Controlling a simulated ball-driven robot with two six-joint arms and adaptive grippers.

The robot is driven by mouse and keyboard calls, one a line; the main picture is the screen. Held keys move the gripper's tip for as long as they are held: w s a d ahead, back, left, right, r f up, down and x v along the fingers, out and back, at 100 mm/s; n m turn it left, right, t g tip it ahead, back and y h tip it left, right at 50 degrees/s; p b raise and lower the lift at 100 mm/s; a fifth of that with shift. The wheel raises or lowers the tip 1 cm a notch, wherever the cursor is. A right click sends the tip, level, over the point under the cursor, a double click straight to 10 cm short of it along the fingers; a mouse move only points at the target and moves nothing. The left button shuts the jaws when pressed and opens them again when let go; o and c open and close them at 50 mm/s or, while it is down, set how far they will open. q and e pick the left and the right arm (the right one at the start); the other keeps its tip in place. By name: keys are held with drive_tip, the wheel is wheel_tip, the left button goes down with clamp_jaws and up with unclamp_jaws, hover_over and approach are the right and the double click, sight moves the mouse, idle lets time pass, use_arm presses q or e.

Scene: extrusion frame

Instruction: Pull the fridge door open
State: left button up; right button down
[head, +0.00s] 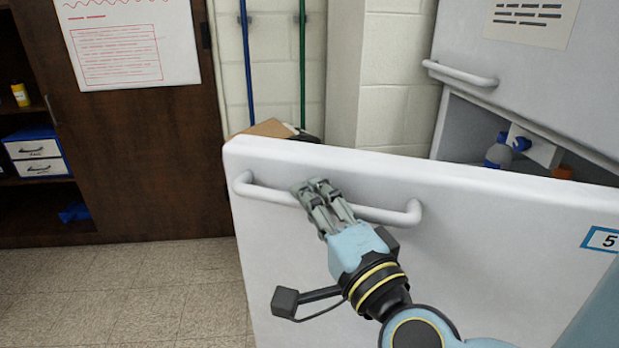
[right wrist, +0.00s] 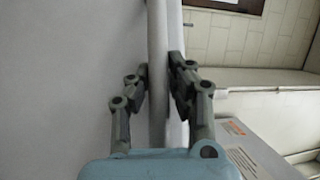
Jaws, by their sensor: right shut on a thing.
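The white fridge door (head: 490,250) stands partly swung out toward me, with part of the fridge inside showing behind its top edge. Its white bar handle (head: 378,214) runs across the door face near the top. My right gripper (head: 314,187) is shut on this handle left of its middle. In the right wrist view the handle (right wrist: 158,90) passes between the two fingers of the gripper (right wrist: 159,68). My left gripper is in neither view.
The upper fridge door (head: 545,85) with its own handle (head: 460,74) looks shut. A bottle (head: 498,152) stands inside the fridge. A dark brown cabinet (head: 140,165) stands at the left. The tiled floor (head: 130,295) left of the door is clear.

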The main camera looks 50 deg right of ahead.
drive_tip(key=c, duration=1.2)
unclamp_jaws()
drive_tip(key=shift+s+d+f, duration=0.1)
drive_tip(key=shift+f, duration=0.15)
drive_tip(key=shift+r, duration=0.1)
drive_tip(key=v, duration=1.2)
